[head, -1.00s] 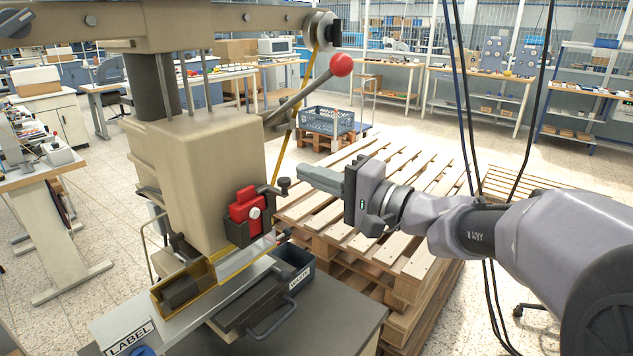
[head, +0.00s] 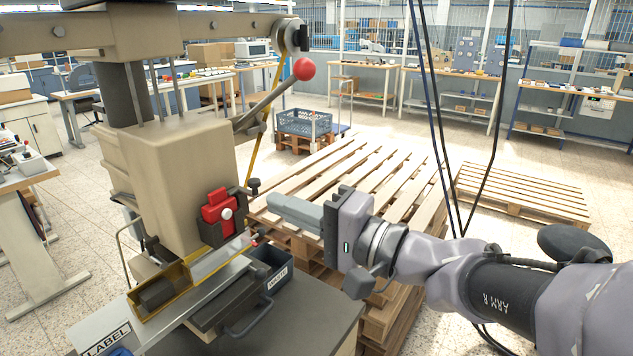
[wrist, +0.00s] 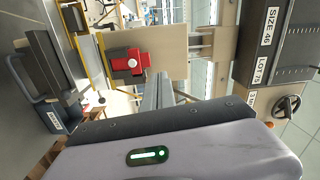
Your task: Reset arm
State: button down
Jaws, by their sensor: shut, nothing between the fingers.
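My gripper (head: 272,203) is shut and empty. It is held in the air to the right of the foil stamping press (head: 170,165), in front of the wooden pallets, with its fingers pointing left toward the press. The press has a red clamp block (head: 217,207) on its lower front and a lever with a red ball knob (head: 304,69). In the wrist view the shut fingers (wrist: 160,88) point at the press, and the red block (wrist: 131,62) shows just left of them, sideways.
A stack of pallets (head: 375,180) stands behind my gripper. The label tray (head: 105,335) and the waste bin (head: 270,265) sit on the press table (head: 310,325). Black cables (head: 430,90) hang right of the gripper. In the wrist view, a dark labelled cabinet (wrist: 275,45) is at the right.

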jog(key=s+d+f+n+g+h, duration=0.15)
jog(key=s+f+g+h, duration=0.35)
jog(key=s+f, duration=0.55)
jog(key=s+d+f+m+t+h, duration=0.1)
jog(key=s+d+f+h, duration=0.2)
jog(key=d, duration=0.5)
jog(key=s+d+f+h, duration=0.3)
jog(key=d+h, duration=0.3)
jog(key=d, duration=0.2)
jog(key=shift+s+f+m+t, duration=0.25)
jog(key=shift+s+m+t, duration=0.15)
jog(key=shift+s, duration=0.3)
